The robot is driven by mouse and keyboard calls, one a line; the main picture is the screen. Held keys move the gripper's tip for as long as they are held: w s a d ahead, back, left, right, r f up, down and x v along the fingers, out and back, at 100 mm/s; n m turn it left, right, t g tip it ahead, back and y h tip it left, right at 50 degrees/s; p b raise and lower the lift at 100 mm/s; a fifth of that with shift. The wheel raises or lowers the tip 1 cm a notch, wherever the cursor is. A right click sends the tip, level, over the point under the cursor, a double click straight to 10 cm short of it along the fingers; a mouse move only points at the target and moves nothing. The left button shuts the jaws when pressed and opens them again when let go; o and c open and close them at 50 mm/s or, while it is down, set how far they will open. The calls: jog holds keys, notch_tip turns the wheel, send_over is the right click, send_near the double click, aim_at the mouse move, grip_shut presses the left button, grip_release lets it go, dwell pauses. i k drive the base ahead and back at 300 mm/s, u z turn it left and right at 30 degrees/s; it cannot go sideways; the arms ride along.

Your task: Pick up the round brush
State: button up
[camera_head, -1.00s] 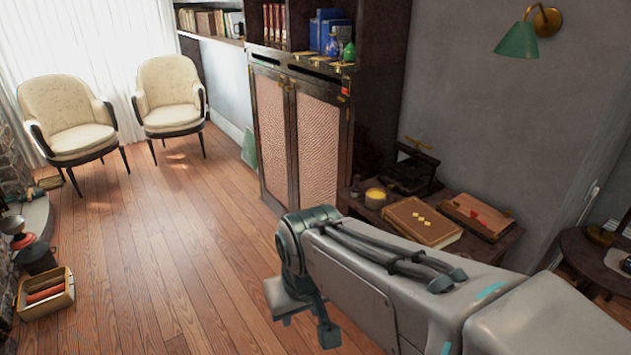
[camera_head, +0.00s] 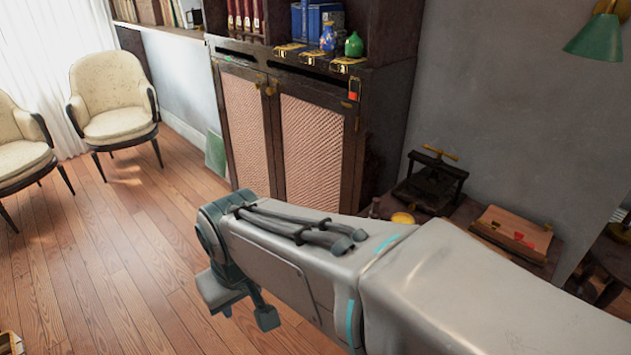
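I cannot make out a round brush for certain. A small brown upright object (camera_head: 375,208) stands on the side table, partly hidden by my arm, and is too small to identify. My arm stretches across the lower middle of the view, above the floor and in front of the cabinet. My gripper (camera_head: 243,303) is at most partly in view at the arm's left end, below the teal joint. I see nothing held there.
A dark cabinet (camera_head: 318,145) with woven doors stands behind the arm. The side table holds a black press (camera_head: 430,183), a yellow candle (camera_head: 402,219) and a reddish-brown case (camera_head: 512,232). Two cream chairs (camera_head: 112,97) stand at left. The wooden floor (camera_head: 110,260) between is clear.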

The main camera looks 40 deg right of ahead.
aim_at(375, 214)
jog(key=z, duration=0.55)
jog(key=i, duration=0.85)
jog(key=z, duration=1.4)
jog(key=i, duration=0.35)
jog(key=z, duration=0.25)
